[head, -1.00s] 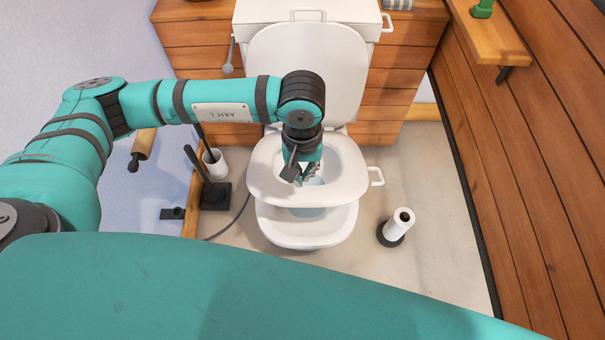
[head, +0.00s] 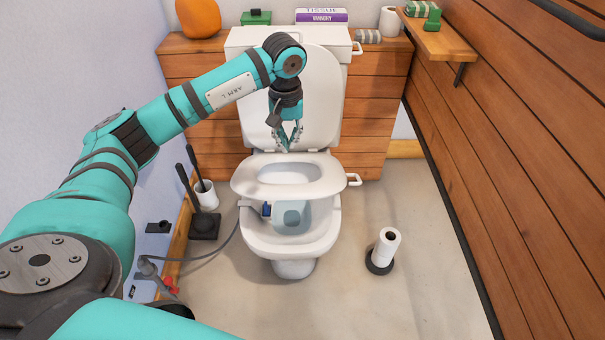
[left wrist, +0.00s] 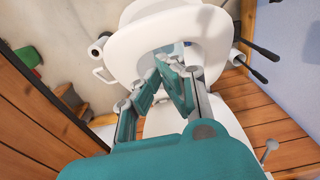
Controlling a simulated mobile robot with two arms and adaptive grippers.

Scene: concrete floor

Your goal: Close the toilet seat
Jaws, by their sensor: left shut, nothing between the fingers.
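The white toilet stands ahead with its lid (head: 322,115) upright against the cistern. The seat ring (head: 250,178) is partly raised and tilted, its front edge apart from the open bowl (head: 262,238). My left gripper (head: 288,147) is shut and empty, pointing down in front of the lid, near the ring's back edge. Whether it touches either cannot be told. In the left wrist view the shut fingers (left wrist: 162,64) lie in front of the ring (left wrist: 205,30). My right gripper is not in view.
A toilet roll on a stand (head: 385,248) is right of the bowl. A brush set (head: 205,210) and a hose with a red-handled valve are at the left. A wooden wall (head: 510,120) and small shelf (head: 437,38) bound the right. Floor between roll and bowl is clear.

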